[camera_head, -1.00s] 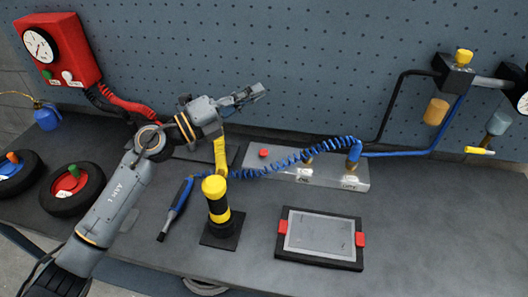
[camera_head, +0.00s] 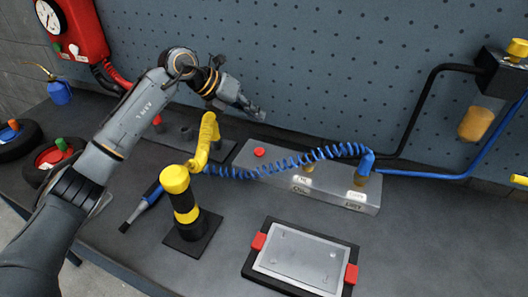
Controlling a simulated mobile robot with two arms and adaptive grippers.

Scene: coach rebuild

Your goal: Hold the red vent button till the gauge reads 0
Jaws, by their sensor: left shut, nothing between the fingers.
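A red button (camera_head: 260,152) sits on the left part of a grey metal block (camera_head: 325,194) at the back of the bench. My left gripper (camera_head: 258,113) is shut and empty, in the air just above the red button in the picture, pointing right and down; it does not appear to touch the button. A round white dial (camera_head: 47,16) is on the red box at the upper left; its reading is too small to tell. My right gripper is not in view.
A framed plate (camera_head: 300,262) lies in front. Another red knob (camera_head: 157,121) stands farther left.

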